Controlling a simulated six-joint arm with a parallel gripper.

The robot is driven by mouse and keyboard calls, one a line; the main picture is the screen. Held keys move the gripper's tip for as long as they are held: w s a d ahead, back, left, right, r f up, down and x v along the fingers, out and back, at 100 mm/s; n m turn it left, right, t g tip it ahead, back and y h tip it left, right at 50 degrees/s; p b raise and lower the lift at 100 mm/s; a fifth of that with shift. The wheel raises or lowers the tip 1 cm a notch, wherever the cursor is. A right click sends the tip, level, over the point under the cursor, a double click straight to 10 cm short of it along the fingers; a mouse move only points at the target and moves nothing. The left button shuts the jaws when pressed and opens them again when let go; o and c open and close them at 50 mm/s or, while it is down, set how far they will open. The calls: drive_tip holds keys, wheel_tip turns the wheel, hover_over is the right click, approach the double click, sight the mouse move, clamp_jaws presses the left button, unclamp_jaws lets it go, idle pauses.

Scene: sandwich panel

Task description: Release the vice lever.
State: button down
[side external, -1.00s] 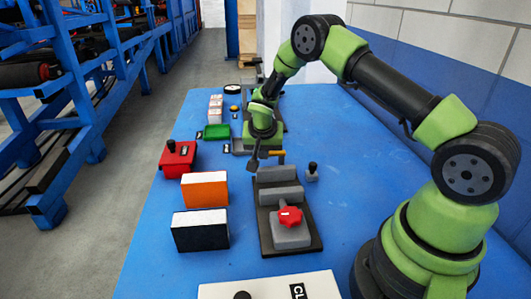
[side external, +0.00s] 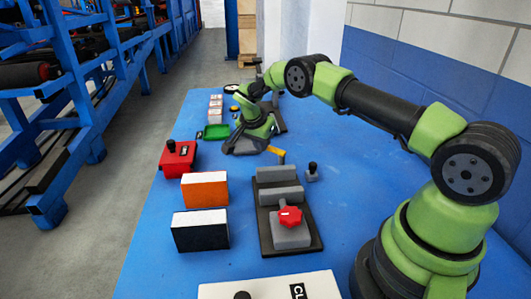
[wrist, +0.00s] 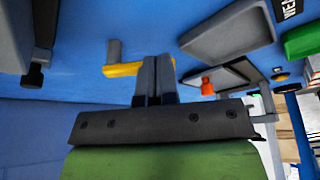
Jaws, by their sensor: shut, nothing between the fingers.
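A yellow lever (side external: 278,153) sits at the far end of the dark-based vice (side external: 262,225), which has grey jaw blocks and a red star knob (side external: 290,215). The lever lies slanted in the side view. In the wrist view the yellow lever (wrist: 124,69) joins a grey post, just left of my fingers. My gripper (wrist: 155,78) is shut and empty, its tips close to the lever's end; I cannot tell whether they touch. In the side view my gripper (side external: 232,148) is low over the table, left of and beyond the lever, with its fingertips hard to make out.
A red box (side external: 178,160), an orange-sided block (side external: 204,190) and a black-sided block (side external: 200,231) stand left of the vice. A small black-knobbed part (side external: 312,173) stands right. A green tray (side external: 217,132) lies beyond.

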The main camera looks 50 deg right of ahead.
drive_tip(key=shift+w+d, duration=0.15)
drive_tip(key=shift+d, duration=0.55)
drive_tip(key=shift+w+d, duration=0.1)
drive_tip(key=shift+d, duration=0.55)
drive_tip(key=shift+s+a, duration=0.1)
drive_tip(key=shift+s, duration=0.05)
drive_tip(key=shift+s+a, duration=0.15)
drive_tip(key=shift+s, duration=0.55)
drive_tip(key=shift+f, duration=0.1)
drive_tip(key=w+v, duration=0.2)
drive_tip(key=v, duration=0.8)
drive_tip(key=shift+w+d, duration=0.15)
drive_tip(key=shift+d, duration=0.1)
